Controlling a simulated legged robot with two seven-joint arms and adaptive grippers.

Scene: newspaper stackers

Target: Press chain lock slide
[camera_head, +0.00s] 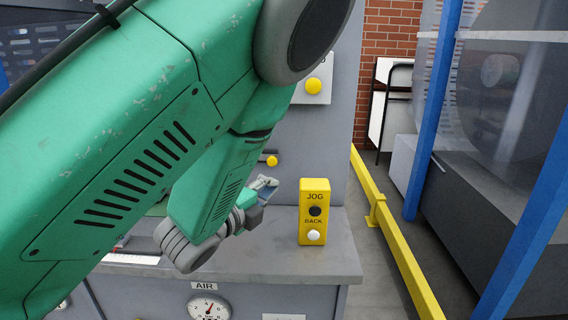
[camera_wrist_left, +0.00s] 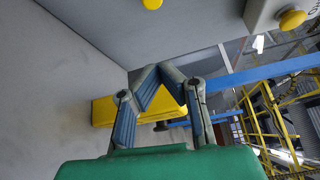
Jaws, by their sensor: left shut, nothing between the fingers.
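A small slide with a yellow knob (camera_head: 272,160) sticks out of the grey cabinet front; no label shows that it is the chain lock slide. A yellow knob (camera_wrist_left: 152,3) also shows at the top edge of the left wrist view. My left gripper (camera_head: 265,184) is below the slide knob in the head view, in front of the panel and left of the yellow box. In the left wrist view its fingertips (camera_wrist_left: 160,72) meet, shut and empty, apart from the knob. My arm hides part of the panel. My right gripper is not in view.
A yellow JOG/BACK button box (camera_head: 314,229) stands on the grey ledge (camera_head: 280,265), close right of my gripper. A larger yellow button (camera_head: 313,86) sits on a grey box higher up. A yellow rail (camera_head: 395,245) and blue posts (camera_head: 434,110) stand to the right.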

